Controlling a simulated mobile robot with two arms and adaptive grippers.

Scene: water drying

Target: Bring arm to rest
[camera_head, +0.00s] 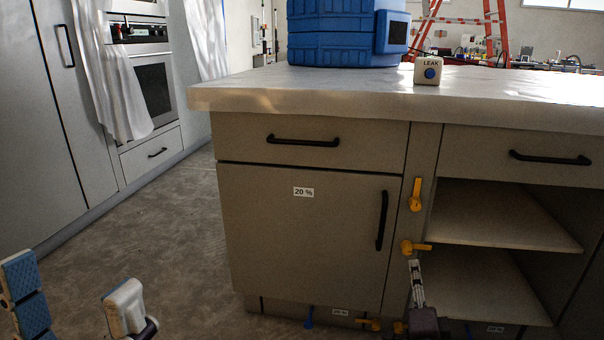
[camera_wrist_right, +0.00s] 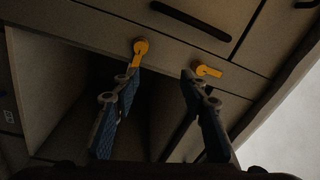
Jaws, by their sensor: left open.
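My left gripper (camera_head: 75,300) is at the bottom left of the head view, its two fingers wide apart and empty, over the floor. My right gripper (camera_head: 416,272) is low in front of the cabinet, just below a yellow lever (camera_head: 414,247) that lies horizontally. Another yellow lever (camera_head: 416,194) above it stands upright. In the right wrist view, my right gripper (camera_wrist_right: 162,80) is open with nothing between its fingers. One yellow lever (camera_wrist_right: 140,48) is close beyond its left fingertip and another (camera_wrist_right: 208,71) is just right of the right fingertip. I cannot tell whether a finger touches a lever.
The cabinet (camera_head: 300,235) with open shelves (camera_head: 500,215) stands close ahead. A blue tank (camera_head: 340,35) and a LEAK button box (camera_head: 428,72) sit on its countertop (camera_head: 290,90). More yellow levers and a blue one (camera_head: 309,318) are low down. The floor (camera_head: 150,230) at left is clear.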

